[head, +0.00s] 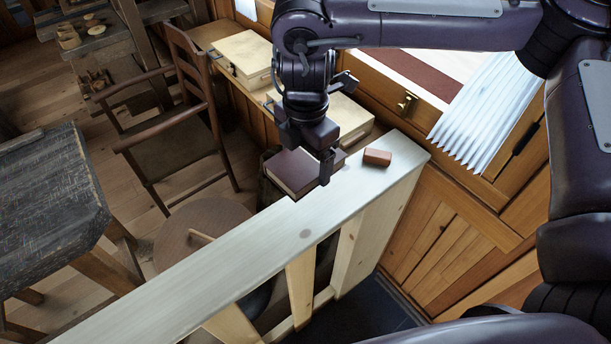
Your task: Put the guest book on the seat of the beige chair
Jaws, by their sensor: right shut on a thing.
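The guest book, a dark maroon book (291,173) with a tan page edge, is at the right end of a pale wooden board top. My right gripper (328,168) reaches down from above and is shut on the book's right side. The book overhangs the board's far edge; I cannot tell whether it touches the board. No chair that is clearly beige shows. A brown wooden chair (172,150) with armrests stands at the upper left, its seat dark. My left gripper is not in view.
A small reddish-brown block (377,157) lies on the pale board (262,246), right of the book. Pale wooden boxes (246,56) sit on a ledge behind. A round brown stool top (203,232) and a dark table (50,200) are at the left. The board's left stretch is clear.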

